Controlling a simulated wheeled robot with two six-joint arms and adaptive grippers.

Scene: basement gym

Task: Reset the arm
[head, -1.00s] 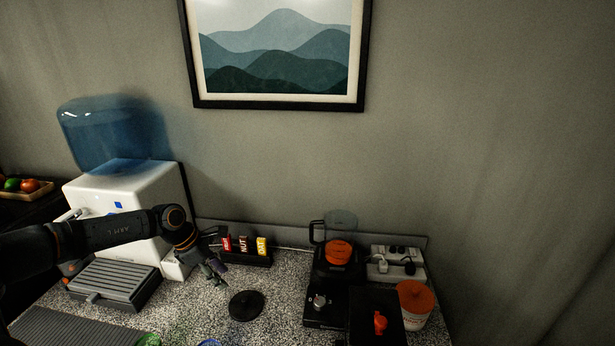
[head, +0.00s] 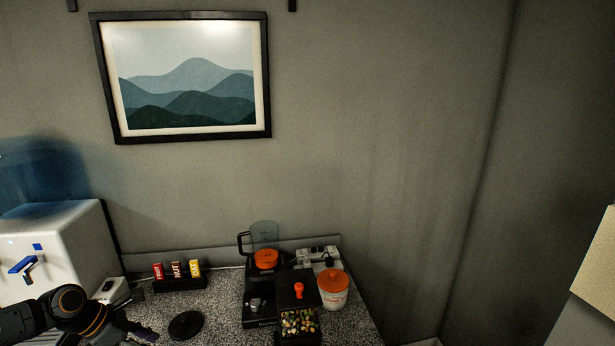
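My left arm comes in at the lower left. Its gripper (head: 140,332) is low over the speckled counter (head: 215,315), left of a round black lid (head: 186,325). The gripper is small, dark and partly blurred, so I cannot tell whether its fingers are open or shut. I see nothing clearly held in it. My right arm and gripper are not in view.
On the counter stand a snack-bar rack (head: 180,283), a blender (head: 262,285), a dark box of mixed pieces (head: 299,318), an orange-lidded tub (head: 333,290) and a power strip (head: 318,256). A white water dispenser (head: 60,250) stands left. Bare counter surrounds the lid.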

